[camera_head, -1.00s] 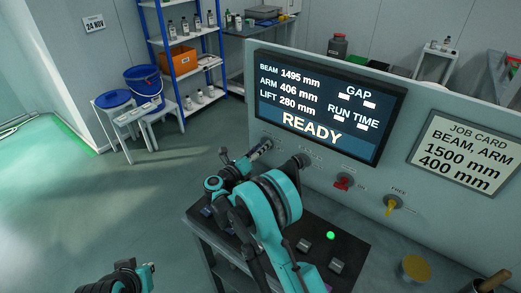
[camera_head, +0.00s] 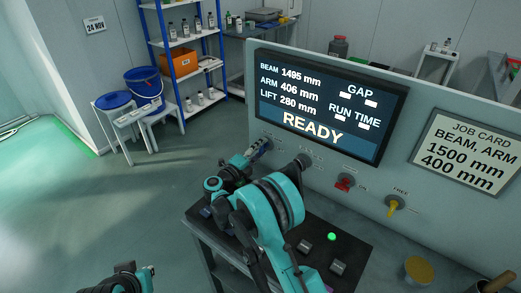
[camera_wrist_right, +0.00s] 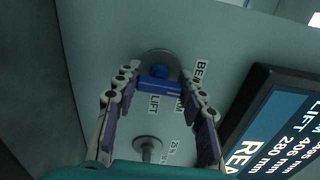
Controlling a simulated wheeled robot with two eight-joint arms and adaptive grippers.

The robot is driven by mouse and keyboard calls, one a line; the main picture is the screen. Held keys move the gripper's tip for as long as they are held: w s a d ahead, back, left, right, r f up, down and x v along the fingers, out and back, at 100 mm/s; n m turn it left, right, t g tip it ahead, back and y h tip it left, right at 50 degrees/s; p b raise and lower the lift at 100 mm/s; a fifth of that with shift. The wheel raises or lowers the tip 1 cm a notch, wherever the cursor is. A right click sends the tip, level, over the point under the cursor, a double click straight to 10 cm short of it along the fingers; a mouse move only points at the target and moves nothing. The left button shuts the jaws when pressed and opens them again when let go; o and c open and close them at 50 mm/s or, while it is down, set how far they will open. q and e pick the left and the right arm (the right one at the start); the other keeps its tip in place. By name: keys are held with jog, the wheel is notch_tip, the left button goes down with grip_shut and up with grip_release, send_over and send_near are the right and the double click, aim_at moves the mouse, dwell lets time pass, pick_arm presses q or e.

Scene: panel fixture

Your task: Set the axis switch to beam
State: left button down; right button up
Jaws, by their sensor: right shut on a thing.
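The axis switch (camera_wrist_right: 158,84) is a blue bar-shaped knob on a round grey plate, with labels BEAM, ARM and LIFT around it. In the right wrist view my right gripper (camera_wrist_right: 157,92) has its fingers on both sides of the blue bar and is shut on it. Which label the switch points to is unclear. In the head view my right gripper (camera_head: 260,149) is at the panel below the left end of the display, largely covering the switch. My left arm's end (camera_head: 146,276) shows at the bottom left edge; its fingers cannot be made out.
The display (camera_head: 325,108) reads READY, beam 1495 mm, arm 406 mm, lift 280 mm. The job card (camera_head: 466,150) reads beam, arm, 1500 mm, 400 mm. A grey knob (camera_wrist_right: 148,146) is near the gripper. Red (camera_head: 345,182) and yellow (camera_head: 394,204) switches sit further right.

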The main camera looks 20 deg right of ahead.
jog(key=shift+n, duration=0.5)
jog(key=o, duration=1.2)
jog(key=shift+a, duration=0.1)
jog(key=v, duration=1.1)
jog(key=shift+s+a, duration=0.3)
